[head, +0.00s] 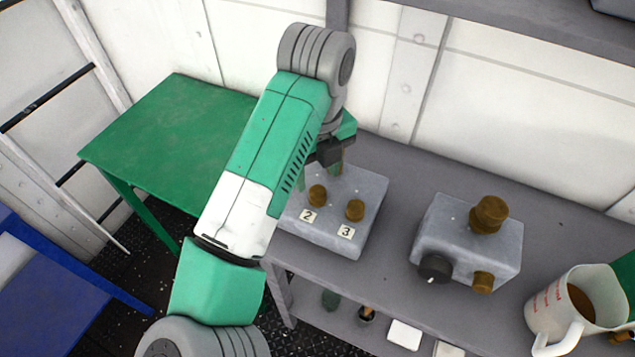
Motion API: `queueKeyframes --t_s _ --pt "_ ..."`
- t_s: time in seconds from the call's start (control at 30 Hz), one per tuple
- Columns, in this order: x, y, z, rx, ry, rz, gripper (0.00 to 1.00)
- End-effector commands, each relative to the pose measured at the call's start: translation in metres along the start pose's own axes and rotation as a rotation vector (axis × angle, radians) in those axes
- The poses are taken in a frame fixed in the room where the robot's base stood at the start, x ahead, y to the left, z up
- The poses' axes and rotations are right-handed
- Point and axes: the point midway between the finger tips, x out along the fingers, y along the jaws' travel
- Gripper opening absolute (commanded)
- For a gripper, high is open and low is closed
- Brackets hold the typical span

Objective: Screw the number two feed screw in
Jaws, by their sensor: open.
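A grey block (368,190) stands on the grey bench, partly hidden behind my arm. Two brass feed screws with round heads show on its top. The number two feed screw (317,194) sits behind a white label "2" (307,216). The number three feed screw (355,210) sits behind a label "3" (346,232). How deep each screw sits is not clear. My gripper (325,172) is open, over the back part of the block, behind the number two screw and apart from its head. My arm hides part of the gripper and the block's left side.
Right of the block, a second grey block (460,240) carries brass knobs and a black dial. A measuring jug (575,305) with brown liquid stands at the bench's right end. A lower shelf (375,330) holds small items. A green table (165,135) at left is bare.

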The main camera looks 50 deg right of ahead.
Motion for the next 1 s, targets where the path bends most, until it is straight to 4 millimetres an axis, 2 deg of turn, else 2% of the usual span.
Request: queueKeyframes --t_s 0.1,0.23,0.37,0.57,0.67,0.8,1.0 --pt "0.022 0.0 -0.001 0.001 0.004 -0.002 0.5" --pt "0.039 0.0 0.0 0.001 0.002 -0.002 0.5" --pt "0.047 -0.001 0.0 0.002 0.001 -0.003 0.5" --pt "0.047 -0.001 0.0 0.003 0.0 -0.003 0.5" --pt "0.047 -0.001 0.0 0.003 0.0 -0.003 0.35" --pt "0.047 -0.001 0.0 0.003 0.0 -0.003 0.07" --pt "0.047 -0.001 0.0 0.012 -0.001 -0.003 0.06"
